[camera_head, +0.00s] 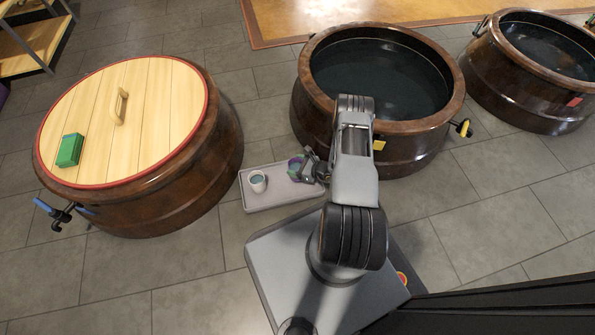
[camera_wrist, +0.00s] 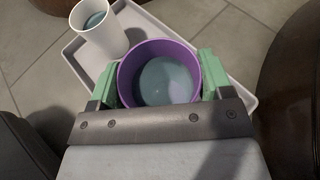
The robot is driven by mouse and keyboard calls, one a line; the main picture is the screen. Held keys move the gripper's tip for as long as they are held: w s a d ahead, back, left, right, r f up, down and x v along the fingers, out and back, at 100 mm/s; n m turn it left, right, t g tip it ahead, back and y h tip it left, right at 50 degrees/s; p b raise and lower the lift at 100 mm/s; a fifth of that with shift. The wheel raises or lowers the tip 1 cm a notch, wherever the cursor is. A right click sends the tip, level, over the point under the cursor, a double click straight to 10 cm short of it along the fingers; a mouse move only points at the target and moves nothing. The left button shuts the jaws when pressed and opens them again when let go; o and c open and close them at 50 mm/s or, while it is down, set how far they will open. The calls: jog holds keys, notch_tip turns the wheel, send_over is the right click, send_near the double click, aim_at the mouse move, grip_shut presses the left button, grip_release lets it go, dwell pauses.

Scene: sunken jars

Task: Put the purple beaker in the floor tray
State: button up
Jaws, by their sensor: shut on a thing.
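The purple beaker (camera_wrist: 160,49) is between the green-padded fingers of my gripper (camera_wrist: 159,85), which is shut on it. Its inside shows a grey-blue surface, and it is upright or nearly so. In the head view the beaker (camera_head: 295,166) is small and partly covered by my gripper (camera_head: 309,168). The light grey floor tray (camera_head: 262,204) lies beside the middle jar, and the beaker is over or in its right part. I cannot tell whether the beaker touches the tray floor. The tray's rim (camera_wrist: 161,24) also shows in the wrist view.
A white cup (camera_head: 258,182) with bluish content stands in the tray, left of the beaker; the wrist view shows the cup (camera_wrist: 97,42) close by. A wood-lidded jar (camera_head: 190,170) with a green block (camera_head: 69,150) is left. An open middle jar (camera_head: 385,160) stands behind my arm.

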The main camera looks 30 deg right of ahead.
jog(key=shift+w+d+f+b, duration=0.1)
jog(key=shift+d+f+b, duration=0.15)
jog(key=shift+f+b, duration=0.1)
jog(key=shift+d+f+b, duration=0.15)
jog(key=shift+f+b, duration=0.6)
jog(key=shift+f, duration=0.9)
jog(key=shift+f, duration=0.15)
jog(key=o, duration=1.1)
jog(key=shift+o, duration=0.2)
